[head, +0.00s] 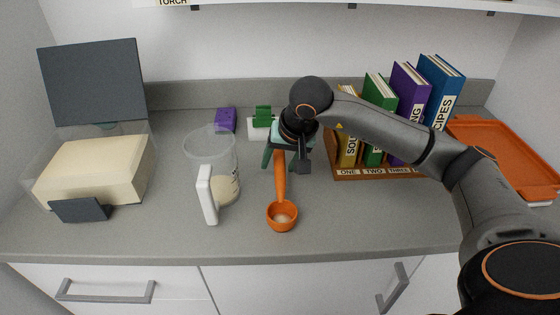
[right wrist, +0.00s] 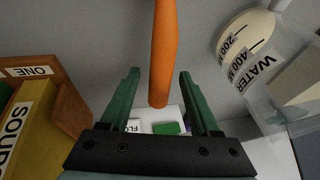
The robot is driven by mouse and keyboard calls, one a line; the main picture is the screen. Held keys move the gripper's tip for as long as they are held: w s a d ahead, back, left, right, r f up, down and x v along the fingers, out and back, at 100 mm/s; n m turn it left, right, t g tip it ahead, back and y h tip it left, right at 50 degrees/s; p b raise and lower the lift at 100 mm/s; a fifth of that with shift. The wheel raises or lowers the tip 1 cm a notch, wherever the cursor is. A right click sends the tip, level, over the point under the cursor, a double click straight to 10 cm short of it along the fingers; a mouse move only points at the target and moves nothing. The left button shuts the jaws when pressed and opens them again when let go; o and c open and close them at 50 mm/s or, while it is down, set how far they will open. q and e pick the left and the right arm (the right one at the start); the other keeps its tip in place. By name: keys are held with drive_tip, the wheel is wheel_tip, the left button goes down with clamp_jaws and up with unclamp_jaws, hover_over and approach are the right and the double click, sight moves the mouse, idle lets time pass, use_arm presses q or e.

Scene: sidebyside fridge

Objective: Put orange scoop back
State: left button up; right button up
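The orange scoop (head: 282,215) is on the grey counter, bowl toward the front edge and handle pointing to the back; the bowl shows something pale inside. In the right wrist view its handle (right wrist: 163,50) runs down from the top edge; the bowl is out of frame. My right gripper (head: 281,160) has its green fingers on either side of the handle's end. The right wrist view shows the fingers (right wrist: 158,82) spread, with gaps to the handle on both sides. My left gripper is not in view.
A clear jug (head: 222,155) with a white handle stands left of the scoop. A white and green item (head: 257,133) and a purple item (head: 225,120) are behind. Books (head: 405,95) and an orange tray (head: 500,150) are right; an open container with a pale block (head: 95,170) is left.

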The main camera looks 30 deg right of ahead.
idle(0.3)
drive_tip(key=v, duration=1.2)
drive_tip(key=shift+r, duration=0.3)
drive_tip(key=shift+s, duration=0.1)
idle(0.6)
